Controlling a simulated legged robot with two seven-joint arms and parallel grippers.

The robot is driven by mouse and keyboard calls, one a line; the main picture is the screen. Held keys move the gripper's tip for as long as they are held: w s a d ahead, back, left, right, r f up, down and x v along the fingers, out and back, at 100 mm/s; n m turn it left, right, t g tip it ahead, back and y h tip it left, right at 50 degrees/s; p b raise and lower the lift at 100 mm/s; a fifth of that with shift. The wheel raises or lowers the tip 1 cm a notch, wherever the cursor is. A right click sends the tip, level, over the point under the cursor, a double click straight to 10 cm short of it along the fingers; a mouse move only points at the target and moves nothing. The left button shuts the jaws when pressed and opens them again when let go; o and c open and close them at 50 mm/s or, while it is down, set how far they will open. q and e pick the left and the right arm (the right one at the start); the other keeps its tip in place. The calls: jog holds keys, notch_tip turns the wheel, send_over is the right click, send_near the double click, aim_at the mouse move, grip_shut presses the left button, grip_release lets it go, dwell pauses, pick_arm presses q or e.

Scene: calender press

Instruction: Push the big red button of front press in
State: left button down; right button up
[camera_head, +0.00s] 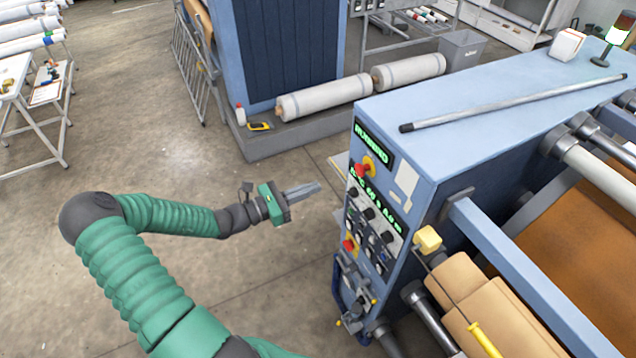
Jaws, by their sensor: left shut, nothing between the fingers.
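The front press (455,135) is a blue machine on the right, with a control panel on its left face. A big red button (362,170) on a yellow base sits high on this panel, below a green lit display. A second red button (348,246) sits lower on the panel. My left gripper (312,188) is shut and empty. In the picture it is left of the panel, a little lower than the upper red button, with a gap between them. Its fingers point right, toward the panel. My right gripper is not in view.
A grey rod (510,103) and a white paper holder (567,45) lie on top of the press. White rolls (325,97) rest on a platform behind, by another blue machine (285,50). A white table (35,95) stands at far left. The floor around my arm is clear.

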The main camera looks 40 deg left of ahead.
aim_at(357, 170)
pick_arm(q)
jog(key=p+x, duration=0.3)
jog(key=x, duration=0.8)
jog(key=shift+d+r, duration=0.1)
jog(key=shift+r, duration=0.05)
jog(key=shift+w, duration=0.2)
jog(key=shift+x, duration=0.9)
